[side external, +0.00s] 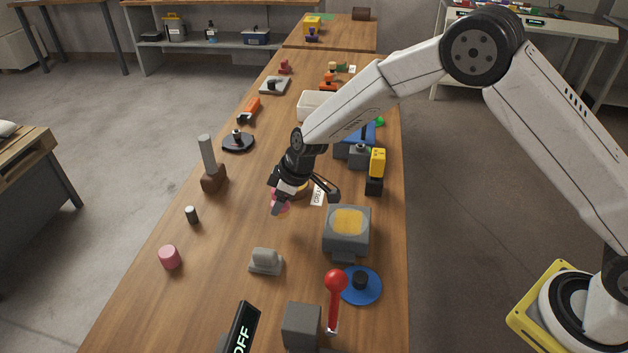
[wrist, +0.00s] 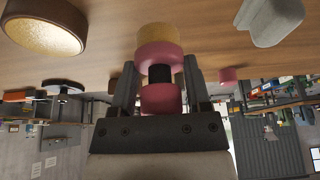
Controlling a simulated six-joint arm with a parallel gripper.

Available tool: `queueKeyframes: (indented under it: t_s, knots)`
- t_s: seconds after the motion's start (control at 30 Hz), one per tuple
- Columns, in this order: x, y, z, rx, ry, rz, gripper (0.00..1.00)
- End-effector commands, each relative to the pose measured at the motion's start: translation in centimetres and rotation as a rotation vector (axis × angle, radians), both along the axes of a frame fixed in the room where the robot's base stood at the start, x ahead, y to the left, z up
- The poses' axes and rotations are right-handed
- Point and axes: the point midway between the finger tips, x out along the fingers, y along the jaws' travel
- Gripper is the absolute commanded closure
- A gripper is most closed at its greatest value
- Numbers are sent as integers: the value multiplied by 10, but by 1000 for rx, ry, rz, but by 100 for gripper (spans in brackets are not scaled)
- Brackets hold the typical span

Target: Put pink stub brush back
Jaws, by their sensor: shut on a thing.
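My gripper (side external: 300,200) is low over the middle of the wooden table. In the wrist view, my gripper (wrist: 161,88) is shut on the pink stub brush (wrist: 158,55). The brush has a pink knob, a black neck, a pink disc and a tan end pointing away from my gripper. The fingers stand on both sides of the knob and neck. In the side view only a bit of the pink brush (side external: 280,200) shows beside the fingers. I cannot tell whether its tan end touches the table.
A brown round thing with a gold face (wrist: 45,25) is close by. A grey block (side external: 265,262), a pink cylinder (side external: 170,257), a grey box with a yellow top (side external: 347,225) and a white label (side external: 318,195) surround my gripper. Table surface (side external: 215,245) is free at front left.

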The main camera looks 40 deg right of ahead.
Motion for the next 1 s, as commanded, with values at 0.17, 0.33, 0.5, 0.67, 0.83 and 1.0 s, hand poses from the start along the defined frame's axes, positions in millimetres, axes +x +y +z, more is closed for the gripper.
queueKeyframes:
  t_s: [0.17,0.33,0.5,0.67,0.83,1.0]
  knots:
    - [3,1,-2,1,-1,0,97]
    - [4,1,-4,0,0,0,97]
    - [7,2,-18,0,1,0,97]
    - [7,2,-35,-1,1,0,97]
    - [8,2,-39,1,-2,0,97]
    - [8,2,-39,1,-2,0,97]
